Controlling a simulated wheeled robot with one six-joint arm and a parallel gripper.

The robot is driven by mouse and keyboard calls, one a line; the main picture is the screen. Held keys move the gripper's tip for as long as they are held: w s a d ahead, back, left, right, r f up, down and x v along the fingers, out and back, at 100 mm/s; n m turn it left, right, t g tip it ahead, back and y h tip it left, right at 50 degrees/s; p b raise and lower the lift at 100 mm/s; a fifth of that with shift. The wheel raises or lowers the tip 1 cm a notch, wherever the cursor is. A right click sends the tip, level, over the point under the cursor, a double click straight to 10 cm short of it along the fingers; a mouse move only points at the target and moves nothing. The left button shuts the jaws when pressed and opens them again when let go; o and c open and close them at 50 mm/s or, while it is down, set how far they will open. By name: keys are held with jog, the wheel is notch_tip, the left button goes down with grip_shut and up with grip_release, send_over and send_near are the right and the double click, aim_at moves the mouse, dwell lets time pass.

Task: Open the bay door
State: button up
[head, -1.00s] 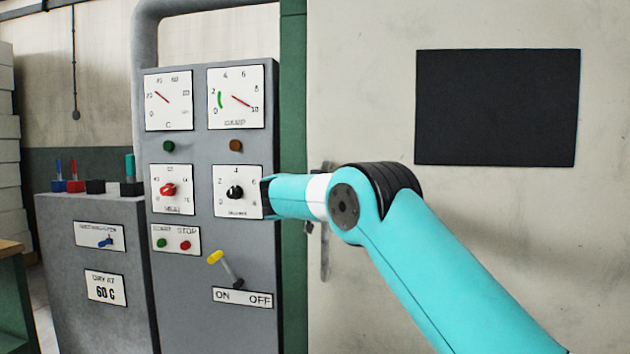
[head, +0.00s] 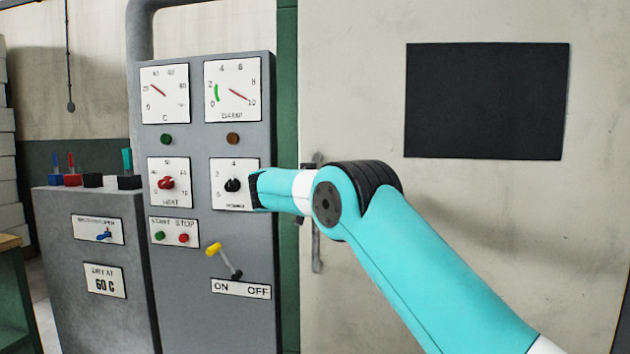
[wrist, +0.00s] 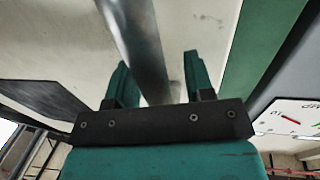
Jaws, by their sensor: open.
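The bay door (head: 365,105) is a large pale, scuffed panel and stands closed at the green frame edge. Its handle (head: 317,255) is a vertical grey metal bar near the door's left edge, partly hidden by my arm in the head view. In the wrist view the handle bar (wrist: 137,38) runs between the two teal fingers of my gripper (wrist: 160,72). The fingers are open, with a gap visible on both sides of the bar. In the head view my fingers cannot be made out.
A grey control panel (head: 205,315) with dials, knobs and a yellow-tipped lever (head: 213,249) stands close left of the door. A lower grey cabinet (head: 60,230) is further left. A black rectangle (head: 487,100) is on the door. The green frame (head: 288,110) separates panel and door.

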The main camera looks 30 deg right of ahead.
jog(key=b+v, duration=0.3)
jog(key=v, duration=1.4)
jog(key=shift+a+b, duration=0.15)
jog(key=shift+b, duration=0.2)
jog(key=shift+s, duration=0.15)
